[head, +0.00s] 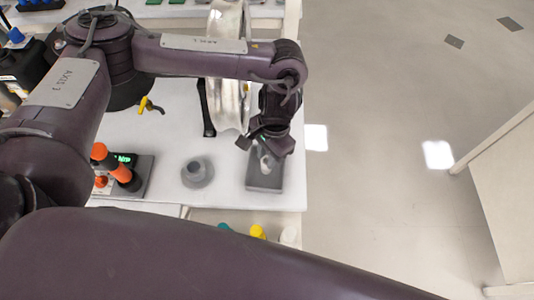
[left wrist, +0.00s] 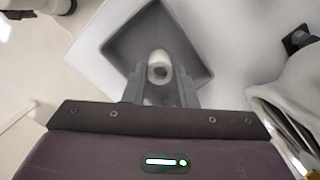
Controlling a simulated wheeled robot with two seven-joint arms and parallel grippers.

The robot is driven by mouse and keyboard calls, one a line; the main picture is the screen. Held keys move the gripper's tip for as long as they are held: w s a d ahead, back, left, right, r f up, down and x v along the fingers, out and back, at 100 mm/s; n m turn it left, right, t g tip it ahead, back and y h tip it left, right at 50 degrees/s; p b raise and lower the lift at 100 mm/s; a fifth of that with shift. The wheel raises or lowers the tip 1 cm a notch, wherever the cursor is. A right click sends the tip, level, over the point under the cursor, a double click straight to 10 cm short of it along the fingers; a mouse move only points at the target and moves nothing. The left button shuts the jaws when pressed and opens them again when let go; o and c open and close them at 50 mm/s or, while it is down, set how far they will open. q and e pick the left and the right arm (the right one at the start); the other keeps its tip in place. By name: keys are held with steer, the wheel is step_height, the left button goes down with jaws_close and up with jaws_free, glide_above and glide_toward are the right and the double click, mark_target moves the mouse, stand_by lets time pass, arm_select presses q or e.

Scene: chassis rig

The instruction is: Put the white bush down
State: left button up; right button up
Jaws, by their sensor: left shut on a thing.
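My left gripper (head: 266,154) points down over the grey square tray (head: 264,183) near the table's right edge. It is shut on the white bush (head: 267,164), which is small and partly hidden by the fingers. In the left wrist view, the white bush (left wrist: 159,58) shows its round end and dark bore between the fingertips (left wrist: 160,74). The tray (left wrist: 125,48) lies behind and around it in that picture. I cannot tell whether the bush touches the tray floor. My right gripper is out of view.
A grey round holder (head: 197,173) stands left of the tray. Farther left is a device with orange parts (head: 124,173). A large white ring-shaped part (head: 228,70) stands behind. Yellow (head: 257,232) and teal pieces are in front. Open floor lies to the right.

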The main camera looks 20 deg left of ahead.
arm_select(q)
steer(key=o, duration=1)
steer(key=shift+f, duration=0.15)
steer(key=r, duration=0.4)
steer(key=w+r, duration=0.1)
steer(key=r, duration=0.3)
steer(key=d+r+p, duration=0.1)
steer(key=r, duration=0.3)
steer(key=shift+w+r, duration=0.15)
steer(key=shift+w, duration=0.1)
steer(key=shift+d, duration=0.1)
